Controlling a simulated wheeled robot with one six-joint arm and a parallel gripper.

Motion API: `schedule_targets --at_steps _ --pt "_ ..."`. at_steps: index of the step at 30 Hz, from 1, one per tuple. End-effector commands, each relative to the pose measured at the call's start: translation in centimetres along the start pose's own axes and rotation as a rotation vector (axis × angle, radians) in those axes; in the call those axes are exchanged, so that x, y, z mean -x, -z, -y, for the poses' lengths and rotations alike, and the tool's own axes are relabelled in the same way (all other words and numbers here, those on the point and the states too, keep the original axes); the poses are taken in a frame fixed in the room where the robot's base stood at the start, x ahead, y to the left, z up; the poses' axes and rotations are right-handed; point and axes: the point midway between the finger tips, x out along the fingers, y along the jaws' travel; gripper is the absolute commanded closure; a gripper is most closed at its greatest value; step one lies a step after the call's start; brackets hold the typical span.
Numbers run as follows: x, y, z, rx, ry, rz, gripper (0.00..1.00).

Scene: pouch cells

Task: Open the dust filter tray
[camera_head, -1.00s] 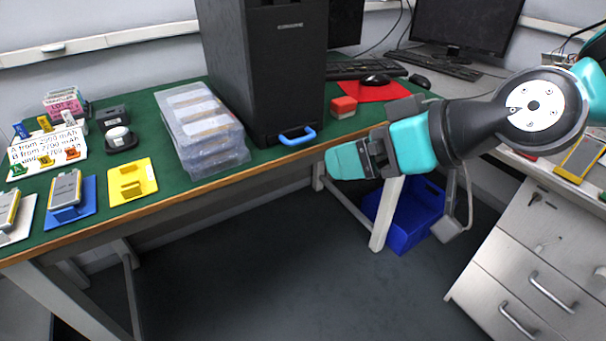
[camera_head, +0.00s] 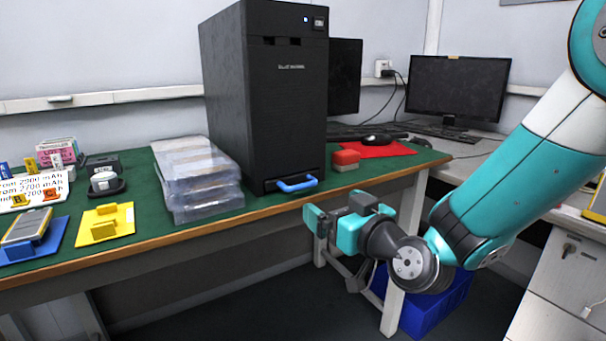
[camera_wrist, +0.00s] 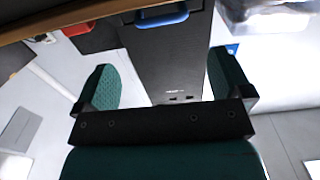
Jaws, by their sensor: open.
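The dust filter tray is at the foot of a tall black tower (camera_head: 265,100) on the green bench. Its blue handle (camera_head: 297,183) sticks out of the front in the head view, and the tray looks closed. My gripper (camera_head: 318,218) is below and slightly right of the handle, off the bench's front edge, apart from it. In the wrist view my gripper (camera_wrist: 163,78) is open and empty, its two teal fingers spread. The blue handle (camera_wrist: 163,19) lies beyond them at the top of that view, with the tower front (camera_wrist: 165,62) between the fingers.
Clear plastic boxes (camera_head: 195,180) stand just left of the tower. A red and white block (camera_head: 346,159) sits to its right. The wooden bench edge (camera_head: 220,226) runs close to my gripper. A blue bin (camera_head: 425,312) is under the bench.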

Motion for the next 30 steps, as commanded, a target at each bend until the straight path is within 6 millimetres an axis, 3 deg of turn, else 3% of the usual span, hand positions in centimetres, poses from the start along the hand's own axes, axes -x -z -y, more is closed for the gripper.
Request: schedule_targets --at_steps 1,9,15,28,30 --pt "-1.3 0.8 0.1 0.001 0.004 0.001 0.03" --pt "-7.3 0.1 0.1 0.002 0.004 0.0 0.03" --pt "-10.2 -0.1 0.1 0.0 0.002 0.0 0.03" --pt "-11.3 0.0 0.0 -0.001 0.0 0.002 0.03" --pt "-11.3 0.0 0.0 -0.001 0.0 0.002 0.17"
